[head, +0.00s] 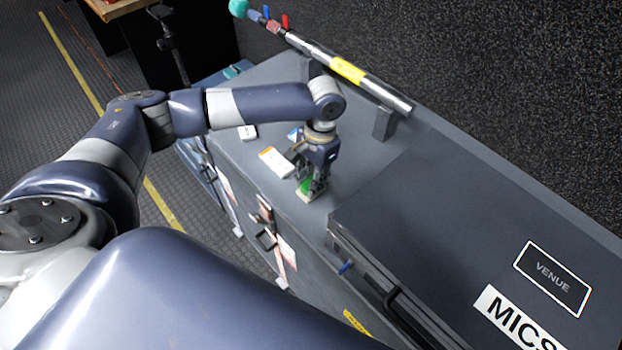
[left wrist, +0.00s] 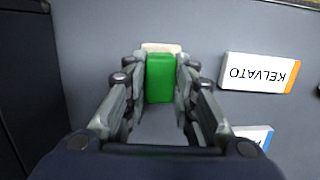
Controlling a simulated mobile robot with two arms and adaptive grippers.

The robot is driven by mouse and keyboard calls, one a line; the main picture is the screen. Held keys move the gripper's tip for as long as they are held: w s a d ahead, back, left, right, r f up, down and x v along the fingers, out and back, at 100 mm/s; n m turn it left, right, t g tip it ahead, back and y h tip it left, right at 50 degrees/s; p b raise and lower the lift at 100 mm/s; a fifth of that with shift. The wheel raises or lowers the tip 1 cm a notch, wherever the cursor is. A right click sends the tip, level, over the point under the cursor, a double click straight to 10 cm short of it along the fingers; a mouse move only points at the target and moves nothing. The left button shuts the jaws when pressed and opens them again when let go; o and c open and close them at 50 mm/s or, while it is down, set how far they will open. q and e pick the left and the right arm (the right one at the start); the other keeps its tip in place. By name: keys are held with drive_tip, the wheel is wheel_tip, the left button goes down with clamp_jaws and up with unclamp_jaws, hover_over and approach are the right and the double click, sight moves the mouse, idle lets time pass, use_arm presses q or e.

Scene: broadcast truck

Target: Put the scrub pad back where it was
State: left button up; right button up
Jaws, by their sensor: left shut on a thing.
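The scrub pad (left wrist: 160,78) is green with a pale cream layer at its far edge in the left wrist view. It also shows in the head view (head: 306,186), low at the grey case top. My left gripper (head: 312,190) points down over the case and is shut on the pad, one finger on each side, as the left wrist view shows (left wrist: 161,90). I cannot tell whether the pad touches the surface. My right gripper is not in view.
A white KELVATO box (left wrist: 259,73) lies beside the pad; it shows in the head view too (head: 276,162). A dark MICS case (head: 470,220) stands to the right. A metal tube (head: 345,68) rests on supports behind. Some grey case top (head: 350,165) is bare.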

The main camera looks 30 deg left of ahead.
use_arm(q)
drive_tip(key=shift+f, duration=0.1)
drive_tip(key=o, duration=0.8)
drive_tip(key=shift+o, duration=1.1)
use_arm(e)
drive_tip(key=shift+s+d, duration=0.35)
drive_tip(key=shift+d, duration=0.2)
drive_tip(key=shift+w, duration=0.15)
use_arm(q)
drive_tip(key=shift+w+r, duration=0.1)
drive_tip(key=shift+r, duration=0.35)
wheel_tip(320, 180, up, 11)
drive_tip(key=w, duration=0.1)
drive_tip(key=shift+w+d+r, duration=0.15)
drive_tip(key=shift+w+d, duration=0.15)
drive_tip(key=shift+d, duration=0.05)
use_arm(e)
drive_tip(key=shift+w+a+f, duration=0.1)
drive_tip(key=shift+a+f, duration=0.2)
use_arm(q)
drive_tip(key=shift+s, duration=0.1)
